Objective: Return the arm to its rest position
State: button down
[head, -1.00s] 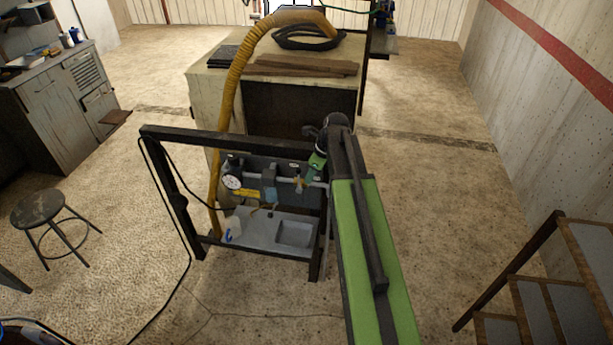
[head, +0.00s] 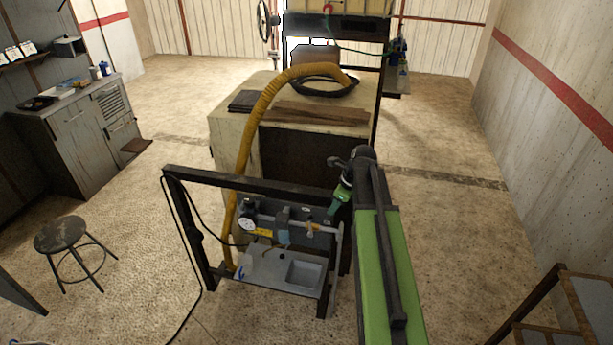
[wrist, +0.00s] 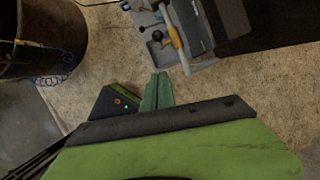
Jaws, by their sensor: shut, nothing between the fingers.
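My green arm reaches forward from the bottom right in the head view, ending at a dark wrist joint near the rack's right post. My gripper (head: 334,211) hangs down from that joint, beside the right part of the rack's panel. In the wrist view my gripper (wrist: 161,75) shows its green fingers close together and empty. The dark rack frame (head: 260,182) stands in front, holding a grey panel with a round gauge (head: 247,224) and a brass-coloured valve (head: 313,229). In the wrist view a grey unit with a yellow handle (wrist: 173,35) lies beyond the fingertips, apart from them.
A grey tray (head: 262,269) sits low in the rack. A large pale cabinet (head: 232,125) stands behind it, with a yellow hose (head: 243,150) draped down. A stool (head: 62,235) is at left and steps (head: 560,290) at lower right. Floor between arm and steps is clear.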

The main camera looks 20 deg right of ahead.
jog(key=s+a+f+n+g+b, duration=0.1)
jog(key=s+a+f+n+b, duration=0.15)
jog(key=a+f+b, duration=0.45)
jog(key=s+a+f+n+b, duration=0.1)
jog(key=a+f+n+b, duration=0.25)
jog(key=a, duration=0.85)
jog(key=s+f+n+h+b, duration=0.1)
jog(key=s+n, duration=0.3)
jog(key=n, duration=0.6)
jog(key=s+a+f+n+g+h, duration=0.1)
jog(key=s+f+n, duration=0.1)
jog(key=n, duration=0.9)
jog(key=shift+s+a+g+h+b, duration=0.2)
jog(key=shift+s+g+h+b, duration=0.15)
jog(key=shift+s, duration=0.55)
jog(key=shift+a, duration=0.15)
